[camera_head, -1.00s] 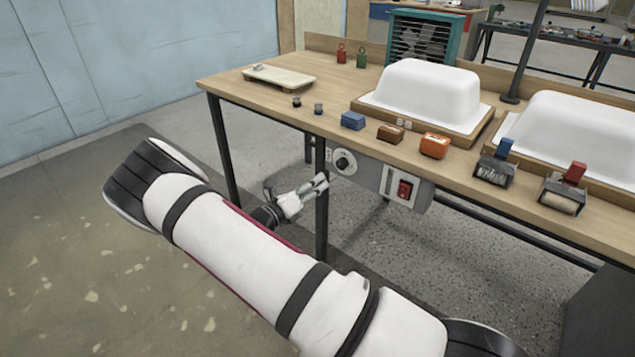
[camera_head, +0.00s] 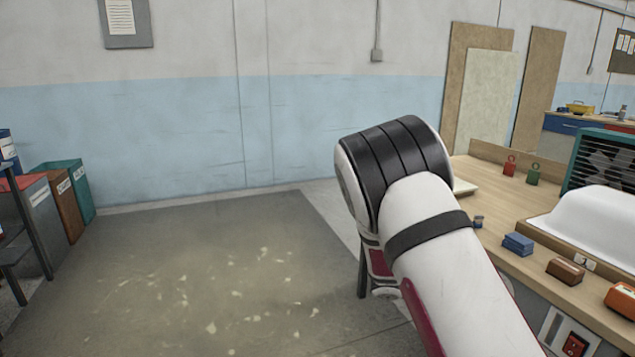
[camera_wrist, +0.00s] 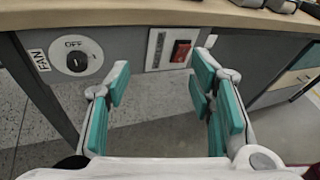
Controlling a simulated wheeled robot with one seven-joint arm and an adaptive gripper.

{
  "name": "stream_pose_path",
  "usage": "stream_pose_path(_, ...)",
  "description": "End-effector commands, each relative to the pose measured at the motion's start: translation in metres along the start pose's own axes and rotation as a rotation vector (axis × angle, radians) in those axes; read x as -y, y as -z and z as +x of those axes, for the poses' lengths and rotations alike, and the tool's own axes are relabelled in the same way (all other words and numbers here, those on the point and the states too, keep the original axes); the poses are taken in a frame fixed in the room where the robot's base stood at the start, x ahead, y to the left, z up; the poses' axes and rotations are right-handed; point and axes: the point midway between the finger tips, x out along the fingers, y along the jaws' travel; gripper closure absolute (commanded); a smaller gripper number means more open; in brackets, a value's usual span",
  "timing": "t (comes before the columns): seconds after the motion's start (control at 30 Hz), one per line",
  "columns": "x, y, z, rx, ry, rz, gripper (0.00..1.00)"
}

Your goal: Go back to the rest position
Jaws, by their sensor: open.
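My gripper (camera_wrist: 160,88) shows in the wrist view with its teal-padded fingers spread wide and nothing between them. It is in front of the workbench's front panel, below the wooden top (camera_wrist: 150,14). Beyond the left finger is a round fan dial (camera_wrist: 77,60) marked OFF. Beyond the gap and the right finger is a red switch (camera_wrist: 181,51) on a pale plate. In the head view my raised arm fills the middle right, and it hides my gripper and part of the bench.
The workbench (camera_head: 488,205) stands at the right with a white tub shell (camera_head: 598,225), a blue block (camera_head: 517,243), a brown block (camera_head: 565,271) and an orange box (camera_head: 622,299). Several bins (camera_head: 72,190) stand at the left. The stained floor (camera_head: 220,270) between is clear.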

Motion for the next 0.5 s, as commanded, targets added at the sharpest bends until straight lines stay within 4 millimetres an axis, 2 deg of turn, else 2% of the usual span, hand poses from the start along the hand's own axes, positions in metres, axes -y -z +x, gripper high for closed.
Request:
stream_pose_path(0.03,0.015,-0.011,-0.003,-0.054,0.029,0.074,0.51)
stream_pose_path(0.2,0.067,-0.033,-0.017,-0.220,0.140,0.310,0.51)
stream_pose_path(0.5,0.157,-0.059,-0.053,-0.493,0.335,0.688,0.51)
